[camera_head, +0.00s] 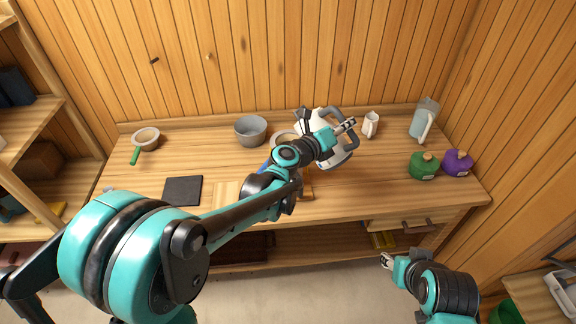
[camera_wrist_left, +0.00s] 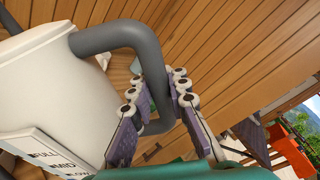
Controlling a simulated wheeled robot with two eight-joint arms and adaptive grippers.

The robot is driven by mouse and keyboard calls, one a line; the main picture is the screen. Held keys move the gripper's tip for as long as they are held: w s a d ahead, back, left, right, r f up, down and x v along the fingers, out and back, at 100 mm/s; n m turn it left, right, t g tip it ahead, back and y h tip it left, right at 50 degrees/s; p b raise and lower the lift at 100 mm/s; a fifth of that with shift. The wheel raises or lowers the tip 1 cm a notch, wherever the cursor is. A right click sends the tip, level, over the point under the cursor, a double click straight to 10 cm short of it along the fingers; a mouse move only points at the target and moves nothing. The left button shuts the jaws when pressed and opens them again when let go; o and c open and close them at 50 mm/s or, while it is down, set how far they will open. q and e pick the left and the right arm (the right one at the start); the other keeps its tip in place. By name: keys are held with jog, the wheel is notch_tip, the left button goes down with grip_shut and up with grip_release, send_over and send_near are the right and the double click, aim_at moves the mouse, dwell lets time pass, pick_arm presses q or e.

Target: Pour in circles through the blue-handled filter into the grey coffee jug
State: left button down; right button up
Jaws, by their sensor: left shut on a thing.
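My left gripper (camera_head: 346,126) is shut on the grey handle of a white kettle (camera_head: 338,157). In the left wrist view the fingers (camera_wrist_left: 160,98) close around the handle (camera_wrist_left: 122,36), and the white body (camera_wrist_left: 40,85) with its FULL label fills the left. The blue handle (camera_head: 265,166) of the filter and part of its rim (camera_head: 283,134) show beside the kettle; my left arm hides the rest. I cannot make out a grey coffee jug under the filter. My right gripper (camera_head: 386,261) is low in front of the table, away from everything; its jaws are too small to judge.
A grey pot (camera_head: 250,130) stands left of the filter. A green-handled filter (camera_head: 146,138) and a dark mat (camera_head: 183,190) lie further left. A white mug (camera_head: 370,124), a clear pitcher (camera_head: 424,121), a green bag (camera_head: 423,166) and a purple bag (camera_head: 457,162) stand on the right.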

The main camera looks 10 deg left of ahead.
dwell(0.4)
pick_arm(q)
jog(key=m, duration=0.1)
jog(key=d+r+m+p, duration=0.1)
jog(key=shift+s+d+m, duration=0.3)
jog(key=shift+s, duration=0.1)
jog(key=m, duration=0.1)
jog(key=m+y, duration=0.1)
jog(key=shift+s+d+r+m, duration=0.1)
jog(key=shift+d+r+m, duration=0.1)
jog(key=shift+r+m, duration=0.1)
jog(key=shift+a+f+m+y+b, duration=0.15)
jog(key=shift+f+m+b, duration=0.35)
jog(key=shift+f, duration=0.3)
jog(key=shift+a+f+m+y+b, duration=0.15)
jog(key=shift+f+m+b, duration=0.25)
jog(key=shift+f+b, duration=0.3)
jog(key=shift+w+a+f+m, duration=0.15)
jog(key=shift+w+f+m, duration=0.1)
jog(key=shift+f+m, duration=0.2)
